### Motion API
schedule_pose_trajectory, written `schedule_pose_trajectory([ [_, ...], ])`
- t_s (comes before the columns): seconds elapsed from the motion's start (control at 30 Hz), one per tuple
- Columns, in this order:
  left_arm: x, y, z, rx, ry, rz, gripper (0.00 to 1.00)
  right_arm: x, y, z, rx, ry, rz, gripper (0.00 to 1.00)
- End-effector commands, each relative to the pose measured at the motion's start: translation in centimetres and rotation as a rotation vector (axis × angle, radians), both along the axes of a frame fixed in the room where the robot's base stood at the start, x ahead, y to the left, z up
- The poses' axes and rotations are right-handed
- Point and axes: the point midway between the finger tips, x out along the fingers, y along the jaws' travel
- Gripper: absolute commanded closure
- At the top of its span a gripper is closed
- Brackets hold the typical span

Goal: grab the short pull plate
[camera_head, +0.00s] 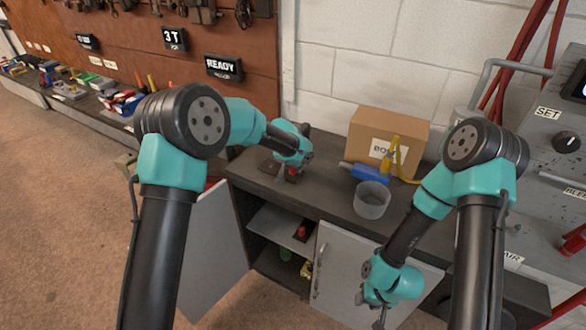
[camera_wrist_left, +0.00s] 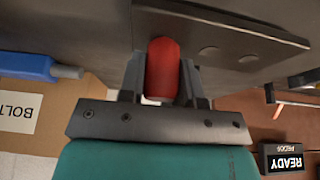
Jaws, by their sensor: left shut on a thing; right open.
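A dark flat plate (camera_head: 268,168) with a red knob lies on the bench top in the head view. In the left wrist view the plate (camera_wrist_left: 225,32) shows two round marks, and its red knob (camera_wrist_left: 163,70) stands between the fingers. My left gripper (camera_head: 291,174) is shut on this knob. A second dark piece with a red knob (camera_head: 301,232) sits on the shelf inside the open cabinet. I cannot tell their lengths apart for sure. My right gripper (camera_head: 380,319) is open and empty, low in front of the cabinet door.
A cardboard box (camera_head: 386,138), a blue tool (camera_head: 367,173) and a grey cup (camera_head: 372,200) stand on the bench to the right of the plate. The left cabinet door (camera_head: 213,252) hangs open. The right door (camera_head: 345,270) is below the cup.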

Motion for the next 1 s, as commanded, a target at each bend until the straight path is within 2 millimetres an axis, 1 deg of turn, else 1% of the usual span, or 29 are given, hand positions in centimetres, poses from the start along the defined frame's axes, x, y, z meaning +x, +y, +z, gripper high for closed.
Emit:
schedule_pose_trajectory([
  [0.03, 0.1, -0.1, 0.9, -0.002, -0.006, -0.001, 1.00, 0.0, 0.0, 0.0, 0.000, 0.000, 0.000, 0.57],
  [0.2, 0.1, -0.1, 2.7, -0.003, -0.007, 0.000, 1.00, 0.0, 0.0, 0.0, 0.000, 0.000, 0.000, 0.57],
  [0.37, -1.5, 0.0, 2.5, 0.002, -0.003, -0.002, 1.00, 0.0, 0.0, 0.0, 0.000, 0.000, 0.000, 0.57],
  [0.57, -4.3, 0.0, 2.8, 0.001, -0.004, -0.001, 1.00, 0.0, 0.0, 0.0, 0.000, 0.000, 0.000, 0.57],
  [0.9, -10.7, 0.1, 3.3, 0.001, -0.001, -0.003, 1.00, 0.0, 0.0, 0.0, 0.000, 0.000, 0.000, 0.57],
  [1.0, -12.3, 0.1, 3.5, 0.000, -0.004, -0.002, 1.00, 0.0, 0.0, 0.0, 0.000, 0.000, 0.000, 0.57],
])
